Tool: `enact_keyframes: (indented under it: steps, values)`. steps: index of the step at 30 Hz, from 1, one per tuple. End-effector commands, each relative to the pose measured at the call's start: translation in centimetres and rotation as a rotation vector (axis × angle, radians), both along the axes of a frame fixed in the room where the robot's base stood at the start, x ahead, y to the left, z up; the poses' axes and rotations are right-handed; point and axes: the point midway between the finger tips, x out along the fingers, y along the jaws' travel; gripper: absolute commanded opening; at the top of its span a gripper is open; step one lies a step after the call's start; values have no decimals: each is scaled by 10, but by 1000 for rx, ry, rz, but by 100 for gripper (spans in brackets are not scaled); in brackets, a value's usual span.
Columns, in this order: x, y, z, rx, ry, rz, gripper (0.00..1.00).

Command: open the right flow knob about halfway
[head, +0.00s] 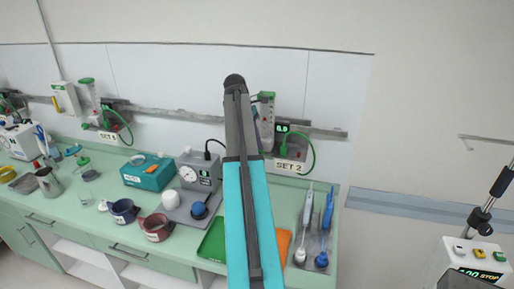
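The right flow unit (266,122) hangs on the wall rail above the SET 2 label (289,166).
A second flow unit with a SET 1 label (107,136) hangs further left. The green counter (90,218) below holds a grey device with a dial (190,172), a teal box (147,172), cups, a green tray (212,242) and blue-handled tools (327,210). A STOP panel (475,255) stands at right.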

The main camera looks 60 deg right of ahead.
Motion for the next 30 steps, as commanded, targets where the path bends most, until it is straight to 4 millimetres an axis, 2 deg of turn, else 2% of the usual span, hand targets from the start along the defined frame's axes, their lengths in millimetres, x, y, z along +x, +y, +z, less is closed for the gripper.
enact_keyframes:
  steps: [11,24,30]
  values:
    - [4,-1,9,-3,-1,1,34]
    - [16,3,50,-1,0,0,34]
    - [20,6,63,0,0,1,34]
